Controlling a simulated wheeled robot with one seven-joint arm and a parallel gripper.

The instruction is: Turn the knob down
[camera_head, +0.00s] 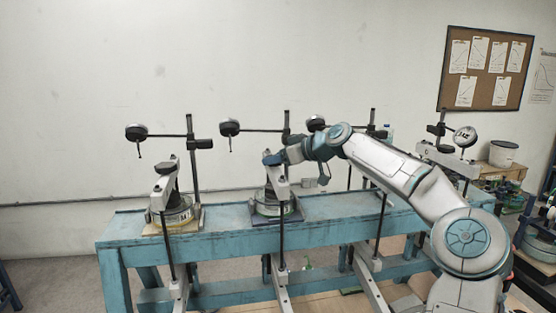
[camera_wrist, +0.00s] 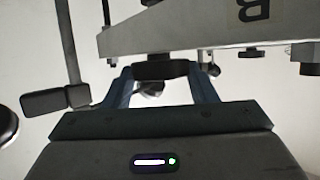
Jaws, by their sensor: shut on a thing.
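The knob is a dark, rounded piece in the wrist view (camera_wrist: 166,71), between the two blue fingers of my gripper (camera_wrist: 163,88). My gripper is shut on it. The white lever arm (camera_wrist: 195,35) marked with a dark letter lies directly beside the knob in that view. In the head view my gripper (camera_head: 270,159) is at the top of the second lever frame from the left (camera_head: 278,185), on the blue bench. The knob is largely hidden by the gripper there.
The blue bench (camera_head: 330,212) carries several similar frames. The leftmost frame (camera_head: 165,187) has a dark knob (camera_head: 167,166) on top. Dial gauges on stands (camera_head: 190,150) rise behind the frames. Thin vertical rods (camera_head: 281,235) stand in front. A white bucket (camera_head: 503,153) is at right.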

